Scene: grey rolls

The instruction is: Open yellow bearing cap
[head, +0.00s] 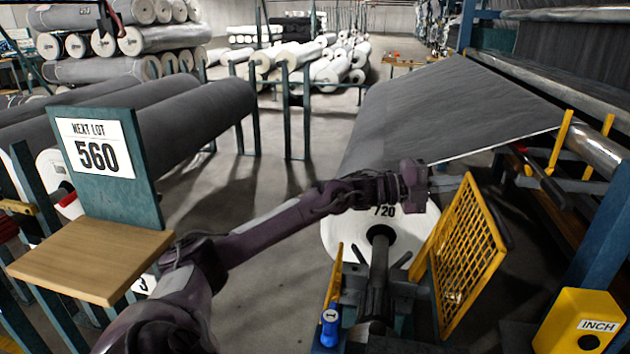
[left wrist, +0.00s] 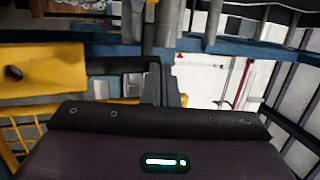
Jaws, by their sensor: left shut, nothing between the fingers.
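A narrow yellow piece (head: 334,277), which looks like the bearing cap, stands nearly upright left of the shaft (head: 378,278) of the roll marked 720 (head: 345,238). Whether it is open or shut is unclear. My left gripper (head: 446,183) is shut and empty, above the roll's end and beside the top of a yellow mesh guard (head: 465,255). In the left wrist view its fingers (left wrist: 158,88) are together and touch no yellow part that I can make out. A yellow part with a dark spot (left wrist: 42,72) is left of them. My right gripper is out of view.
A yellow INCH box (head: 580,322) is at the lower right. Yellow bars (head: 559,142) stand by a metal roller (head: 598,152) at right. A blue knob-like part marked 1 (head: 329,328) is near the shaft. A NEXT LOT sign (head: 110,203) and wooden shelf (head: 90,262) stand at left.

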